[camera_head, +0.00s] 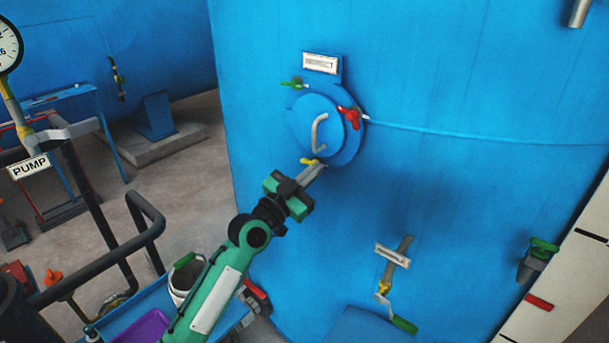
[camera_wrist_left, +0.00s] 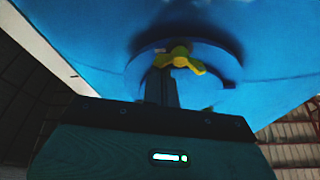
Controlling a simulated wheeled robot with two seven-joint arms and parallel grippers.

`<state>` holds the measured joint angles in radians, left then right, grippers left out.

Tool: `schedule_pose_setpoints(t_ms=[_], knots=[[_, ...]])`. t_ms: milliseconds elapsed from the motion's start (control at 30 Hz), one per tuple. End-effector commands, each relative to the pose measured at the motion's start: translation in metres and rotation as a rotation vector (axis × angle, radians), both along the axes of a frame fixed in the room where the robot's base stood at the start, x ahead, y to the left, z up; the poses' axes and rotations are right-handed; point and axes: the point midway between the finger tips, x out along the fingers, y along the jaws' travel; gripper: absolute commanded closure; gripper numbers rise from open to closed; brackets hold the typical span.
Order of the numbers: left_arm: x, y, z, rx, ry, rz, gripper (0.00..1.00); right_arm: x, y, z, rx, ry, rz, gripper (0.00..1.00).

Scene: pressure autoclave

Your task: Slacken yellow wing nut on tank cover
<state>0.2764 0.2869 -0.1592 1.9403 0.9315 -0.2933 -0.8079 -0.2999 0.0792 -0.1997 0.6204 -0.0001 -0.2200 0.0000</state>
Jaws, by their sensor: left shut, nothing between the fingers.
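The yellow wing nut (camera_head: 307,161) sits at the lower edge of the round blue tank cover (camera_head: 303,128), which has a pale curved handle. My left gripper (camera_head: 320,168) reaches up from below, its fingers shut with nothing between them, and its tips are right by the yellow wing nut. In the left wrist view the yellow wing nut (camera_wrist_left: 180,59) shows just beyond the tips of the shut fingers (camera_wrist_left: 161,80). I cannot tell whether the tips touch it. A red wing nut (camera_head: 349,117) and a green wing nut (camera_head: 292,84) sit on the cover's upper edge. My right gripper is not seen.
A label plate (camera_head: 321,63) stands above the cover. A pale blue line (camera_head: 470,136) runs right from it. Below are a valve with a green handle (camera_head: 404,325) and a bucket (camera_head: 183,278). Dark pipes (camera_head: 110,262) stand at the left, beside a PUMP sign (camera_head: 29,167).

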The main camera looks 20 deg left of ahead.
Motion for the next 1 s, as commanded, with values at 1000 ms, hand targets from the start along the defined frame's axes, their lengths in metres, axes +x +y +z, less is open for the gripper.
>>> schedule_pose_setpoints(t_ms=[1000], knots=[[0.002,0.003,-0.012,0.213,-0.078,0.001,1.00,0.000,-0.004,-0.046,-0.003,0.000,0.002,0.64]])
